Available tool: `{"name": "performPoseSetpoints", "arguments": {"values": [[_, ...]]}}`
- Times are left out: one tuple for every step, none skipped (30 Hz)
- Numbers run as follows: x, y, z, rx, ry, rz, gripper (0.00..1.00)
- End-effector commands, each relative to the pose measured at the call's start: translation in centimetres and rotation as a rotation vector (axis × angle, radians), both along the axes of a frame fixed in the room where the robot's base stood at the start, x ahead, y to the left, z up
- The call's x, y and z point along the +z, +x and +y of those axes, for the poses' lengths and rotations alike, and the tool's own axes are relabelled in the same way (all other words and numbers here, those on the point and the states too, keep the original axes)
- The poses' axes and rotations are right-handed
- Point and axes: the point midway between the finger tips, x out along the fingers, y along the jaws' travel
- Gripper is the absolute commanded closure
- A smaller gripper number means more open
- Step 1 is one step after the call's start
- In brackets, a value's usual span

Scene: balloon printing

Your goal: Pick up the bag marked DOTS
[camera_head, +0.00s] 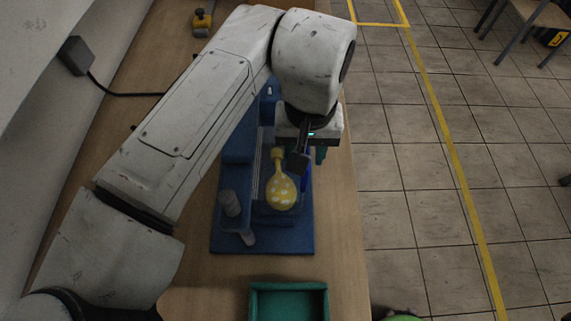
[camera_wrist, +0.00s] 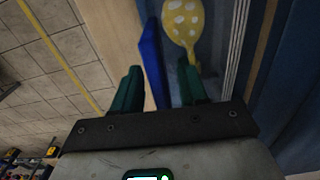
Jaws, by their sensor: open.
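No bag and no DOTS lettering can be made out in either view. A yellow balloon (camera_head: 281,190) with white dots lies on the blue machine (camera_head: 262,245), its neck toward the back. It also shows at the top of the wrist view (camera_wrist: 184,22). My gripper (camera_head: 310,158) is just behind and right of the balloon. In the wrist view my gripper (camera_wrist: 160,92) has its two green fingers apart, with nothing held. A blue upright plate (camera_wrist: 150,55) shows between the fingers, apart from or beside them; I cannot tell which.
A teal tray (camera_head: 254,306) stands at the front of the wooden table (camera_head: 344,250). Grey cylinders (camera_head: 231,203) stand on the machine's left. A yellow-and-grey tool (camera_head: 202,22) lies at the back left. The table's right edge borders tiled floor (camera_head: 410,200). My arm hides part of the table.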

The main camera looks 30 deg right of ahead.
Motion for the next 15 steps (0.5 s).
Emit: {"name": "performPoseSetpoints", "arguments": {"values": [[0.01, 0.00, 0.00, 0.000, 0.000, 0.000, 0.57], [0.01, 0.00, 0.00, 0.000, 0.000, 0.000, 0.57], [0.01, -0.01, -0.01, 0.000, 0.000, 0.000, 0.58], [0.02, -0.01, -0.01, 0.000, 0.000, 0.000, 0.61], [0.02, 0.00, -0.01, 0.000, 0.000, 0.000, 0.64], [0.02, 0.00, -0.01, 0.000, 0.000, 0.000, 0.68], [0.02, 0.00, -0.02, 0.000, 0.000, 0.000, 0.71], [0.03, 0.00, -0.02, 0.000, 0.000, 0.000, 0.74], [0.03, 0.00, -0.02, 0.000, 0.000, 0.000, 0.78], [0.03, 0.00, -0.02, 0.000, 0.000, 0.000, 0.80], [0.03, 0.00, -0.02, 0.000, 0.000, 0.000, 0.83], [0.03, 0.00, -0.02, 0.000, 0.000, 0.000, 0.87], [0.04, 0.00, -0.02, 0.000, 0.000, 0.000, 0.90], [0.04, 0.00, -0.02, 0.000, 0.000, 0.000, 0.93], [0.04, 0.00, -0.02, 0.000, 0.000, 0.000, 0.97]]}}
